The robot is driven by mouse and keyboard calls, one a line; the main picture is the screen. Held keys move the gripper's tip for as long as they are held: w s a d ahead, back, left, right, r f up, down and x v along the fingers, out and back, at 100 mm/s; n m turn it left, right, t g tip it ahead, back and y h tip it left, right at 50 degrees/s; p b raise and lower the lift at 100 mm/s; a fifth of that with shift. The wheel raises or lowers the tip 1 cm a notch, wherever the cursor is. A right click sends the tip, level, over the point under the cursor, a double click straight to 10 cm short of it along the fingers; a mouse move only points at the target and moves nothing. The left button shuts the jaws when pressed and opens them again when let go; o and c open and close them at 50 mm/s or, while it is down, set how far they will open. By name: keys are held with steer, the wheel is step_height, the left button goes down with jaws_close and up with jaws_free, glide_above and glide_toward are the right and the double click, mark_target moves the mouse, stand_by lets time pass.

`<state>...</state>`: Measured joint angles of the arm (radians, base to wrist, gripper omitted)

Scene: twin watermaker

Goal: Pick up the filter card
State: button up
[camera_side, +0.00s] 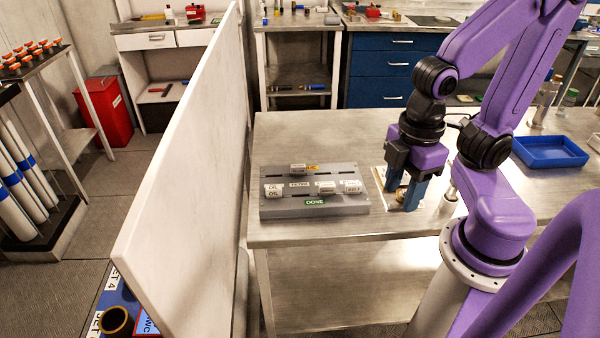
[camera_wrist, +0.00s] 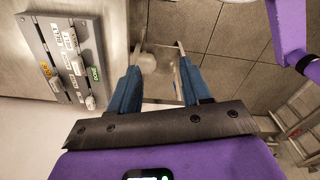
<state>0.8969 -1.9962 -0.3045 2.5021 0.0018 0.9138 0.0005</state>
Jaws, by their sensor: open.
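A grey slotted board (camera_side: 340,207) lies on the steel table, with small white cards and labels on it. One white tag (camera_side: 300,184) in the middle of the row seems to read FILTER; I cannot tell surely whether it is the card or a printed label. An OIL card (camera_side: 273,191) stands at its left, and other white cards stand at its right and behind. The board also shows at upper left in the wrist view (camera_wrist: 40,50). My gripper (camera_side: 404,190) points down to the right of the board, clear of it. Its blue fingers (camera_wrist: 160,68) are apart, with no card between them.
A pale, flat item (camera_side: 383,176) lies beside my fingers, partly hidden. A blue tray (camera_side: 550,151) is at the right of the table. A tall white partition (camera_side: 185,165) stands left of the table. The table behind the board is clear.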

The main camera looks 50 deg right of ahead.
stand_by(0.4)
steer(key=w+a+r+m, duration=0.1)
steer(key=w+a+r, duration=0.1)
steer(key=w, duration=0.6)
steer(key=m, duration=0.3)
glide_above(298, 165)
steer(key=f, duration=0.9)
steer(key=shift+w+a+f, duration=0.1)
steer(key=shift+a+f, duration=0.1)
steer(key=shift+f, duration=0.1)
steer(key=f, duration=0.4)
steer(key=shift+s+d, duration=0.2)
steer(key=shift+s, duration=0.05)
steer(key=shift+f, duration=0.6)
steer(key=shift+c, duration=0.2)
